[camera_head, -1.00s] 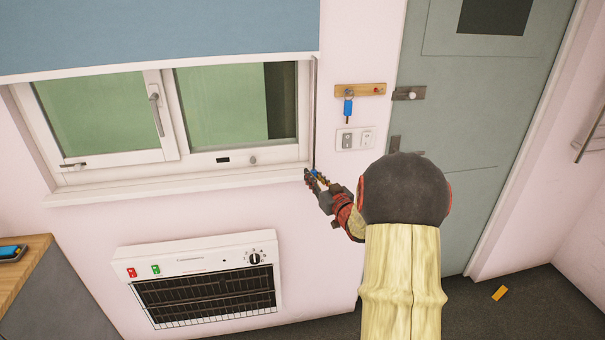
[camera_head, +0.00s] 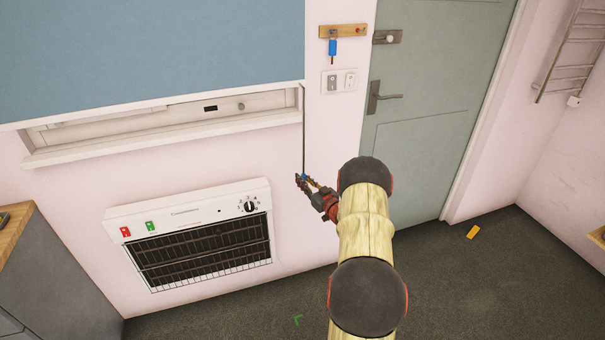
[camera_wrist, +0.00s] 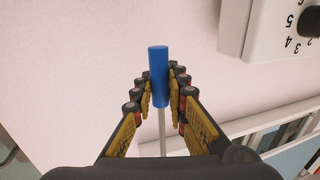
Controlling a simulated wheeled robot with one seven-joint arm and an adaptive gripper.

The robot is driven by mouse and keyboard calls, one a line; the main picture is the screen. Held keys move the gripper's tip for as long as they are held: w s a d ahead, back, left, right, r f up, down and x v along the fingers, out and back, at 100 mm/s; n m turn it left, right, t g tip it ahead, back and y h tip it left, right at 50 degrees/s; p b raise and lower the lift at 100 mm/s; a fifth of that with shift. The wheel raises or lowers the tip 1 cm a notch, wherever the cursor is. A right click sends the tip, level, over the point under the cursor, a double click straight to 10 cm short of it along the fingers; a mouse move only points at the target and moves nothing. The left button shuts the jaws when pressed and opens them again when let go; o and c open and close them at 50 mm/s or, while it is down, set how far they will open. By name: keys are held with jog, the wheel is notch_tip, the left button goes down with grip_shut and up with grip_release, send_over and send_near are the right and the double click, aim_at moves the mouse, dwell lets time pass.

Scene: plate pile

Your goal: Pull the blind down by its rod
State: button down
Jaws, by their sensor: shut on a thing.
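The blue blind (camera_head: 160,50) covers most of the window in the head view, its white bottom edge just above the sill. Its thin rod (camera_head: 303,120) hangs down from the blind's right end. My gripper (camera_head: 303,179) is shut on the rod's lower end, below the sill level. In the wrist view the rod's blue handle (camera_wrist: 158,75) stands between the two fingers, with the pale rod shaft (camera_wrist: 161,125) running on behind it. In that view my gripper (camera_wrist: 160,95) has a finger close on each side of the handle.
A white heater (camera_head: 190,240) is on the wall below the window, left of my gripper. A key rack (camera_head: 343,31) and switches (camera_head: 339,82) are on the wall above. A grey door (camera_head: 430,110) is at right. A yellow block (camera_head: 472,232) lies on the floor.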

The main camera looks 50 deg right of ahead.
jog(key=shift+f, duration=0.45)
jog(key=c, duration=2.1)
grip_release()
jog(key=shift+f, duration=0.15)
jog(key=o, duration=0.3)
jog(key=shift+r, duration=0.2)
jog(key=shift+o, duration=0.2)
jog(key=v, duration=1.2)
